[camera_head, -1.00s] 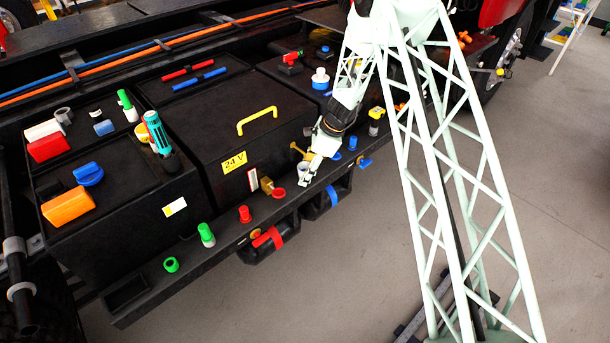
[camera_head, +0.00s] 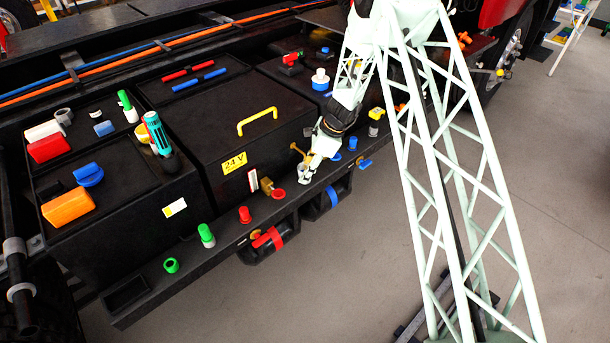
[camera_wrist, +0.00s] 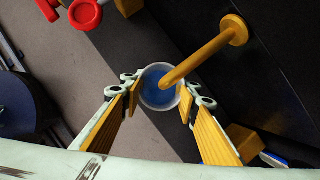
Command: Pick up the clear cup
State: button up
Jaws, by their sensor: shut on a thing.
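The clear cup (camera_wrist: 160,87) is between my fingertips in the wrist view. Its rim is pale and its inside looks blue. My gripper (camera_wrist: 160,97) is shut on it, with one orange-padded finger on each side. A yellow bent spout (camera_wrist: 191,65) reaches from the dark wall over the cup's mouth and hides part of it. In the head view the cup (camera_head: 303,174) is small and pale, at my gripper (camera_head: 308,172) above the black ledge. I cannot tell whether it touches the ledge.
A red cup (camera_head: 278,194) and a red capped piece (camera_head: 245,214) stand on the ledge (camera_head: 190,252) to the left. Blue pieces (camera_head: 337,157) lie close on the right. The black box with the 24 V label (camera_head: 234,162) rises behind.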

jog(key=shift+r, duration=0.15)
jog(key=shift+r, duration=1.1)
jog(key=shift+d+r+p, duration=0.3)
jog(key=shift+d+r, duration=0.15)
jog(key=shift+r, duration=0.1)
jog(key=s+d, duration=0.2)
jog(key=d, duration=1.5)
jog(key=shift+s+p, duration=0.15)
jog(key=shift+p, duration=0.15)
